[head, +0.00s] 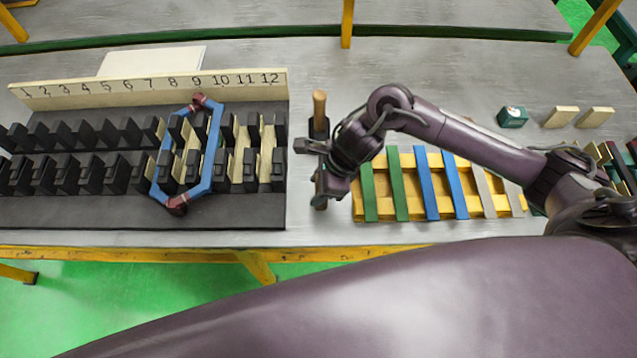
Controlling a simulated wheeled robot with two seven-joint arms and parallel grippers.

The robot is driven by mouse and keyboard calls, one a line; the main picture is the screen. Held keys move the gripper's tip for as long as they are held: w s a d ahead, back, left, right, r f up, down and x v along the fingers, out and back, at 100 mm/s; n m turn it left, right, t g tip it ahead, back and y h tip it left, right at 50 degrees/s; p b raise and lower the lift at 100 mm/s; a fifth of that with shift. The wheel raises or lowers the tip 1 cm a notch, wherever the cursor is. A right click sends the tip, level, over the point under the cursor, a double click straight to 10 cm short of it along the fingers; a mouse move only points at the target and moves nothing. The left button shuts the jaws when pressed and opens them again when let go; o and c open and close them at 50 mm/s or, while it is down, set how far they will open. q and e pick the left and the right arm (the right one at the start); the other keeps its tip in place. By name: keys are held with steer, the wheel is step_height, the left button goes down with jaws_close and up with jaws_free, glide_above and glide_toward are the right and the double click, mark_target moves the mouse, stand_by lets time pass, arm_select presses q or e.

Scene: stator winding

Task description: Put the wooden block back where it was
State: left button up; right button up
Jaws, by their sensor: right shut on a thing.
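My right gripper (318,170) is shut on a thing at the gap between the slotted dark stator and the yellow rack. The jaws hide nearly all of it, so I cannot tell whether it is a wooden block. Two pale wooden blocks, one on the left (560,116) and one on the right (595,117), lie apart at the back right of the table. My left gripper is not in view.
The stator (255,212) has a numbered wooden board (60,95) behind it and a blue coil (212,150) in its slots. A wooden handle (319,104) stands behind my gripper. The yellow rack (400,213) holds coloured strips. A green box (512,116) sits behind my arm.

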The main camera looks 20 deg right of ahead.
steer(key=shift+f+b, duration=0.3)
steer(key=shift+b, duration=0.05)
steer(key=o, duration=1.3)
steer(key=shift+r, duration=0.1)
steer(key=shift+r, duration=0.1)
steer(key=shift+r+p, duration=0.25)
steer(key=shift+p, duration=0.15)
steer(key=b+v, duration=0.1)
steer(key=v, duration=1)
steer(key=shift+s+d+r, duration=0.1)
steer(key=shift+d+r, duration=0.15)
